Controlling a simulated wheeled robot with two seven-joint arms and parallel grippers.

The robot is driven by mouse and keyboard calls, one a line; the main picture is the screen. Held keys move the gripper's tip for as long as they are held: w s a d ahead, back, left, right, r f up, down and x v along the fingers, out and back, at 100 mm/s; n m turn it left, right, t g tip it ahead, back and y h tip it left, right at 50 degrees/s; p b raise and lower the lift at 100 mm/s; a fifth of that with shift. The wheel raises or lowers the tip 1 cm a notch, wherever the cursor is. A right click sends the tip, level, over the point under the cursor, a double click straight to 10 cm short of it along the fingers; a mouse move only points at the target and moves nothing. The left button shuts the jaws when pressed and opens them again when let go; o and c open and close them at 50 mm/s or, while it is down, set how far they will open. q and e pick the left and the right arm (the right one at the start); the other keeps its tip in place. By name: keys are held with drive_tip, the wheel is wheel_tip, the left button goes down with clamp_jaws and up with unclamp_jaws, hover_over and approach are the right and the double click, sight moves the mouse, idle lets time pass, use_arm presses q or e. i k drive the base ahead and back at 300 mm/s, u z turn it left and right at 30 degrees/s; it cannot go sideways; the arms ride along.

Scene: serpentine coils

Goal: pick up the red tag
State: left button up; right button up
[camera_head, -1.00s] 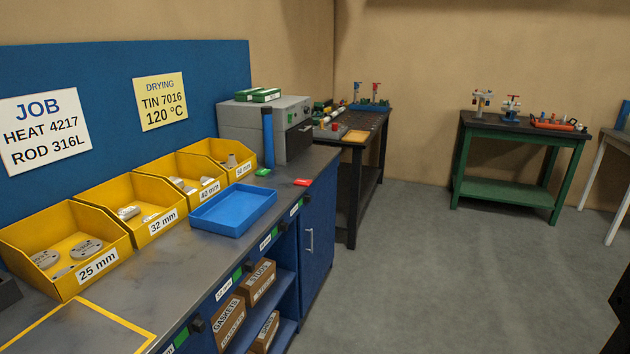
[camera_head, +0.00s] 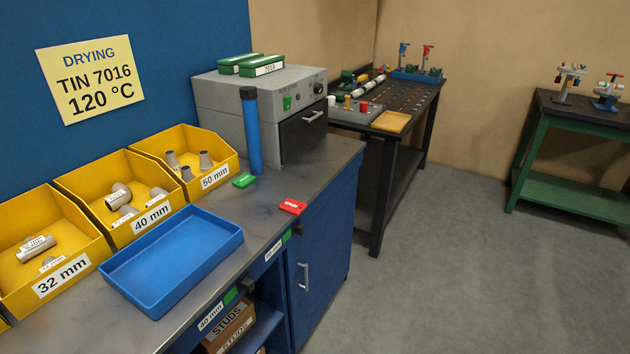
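The red tag (camera_head: 292,206) lies flat on the grey bench top (camera_head: 325,172), close to its front edge and right of the blue tray. It has small white lettering that I cannot read. A green tag (camera_head: 244,180) lies to its left, farther back, near the foot of a blue upright cylinder (camera_head: 250,130). Neither of my grippers shows in the head view.
The empty blue tray (camera_head: 226,238) sits left of the red tag. Yellow bins (camera_head: 72,275) of fittings line the back. A grey oven (camera_head: 213,98) stands behind the tags. A dark table (camera_head: 376,190) stands beyond the bench. Floor (camera_head: 440,280) at right is clear.

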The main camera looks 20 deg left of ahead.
sight(295, 207)
drive_tip(key=i, duration=3.05)
drive_tip(key=u, duration=4.55)
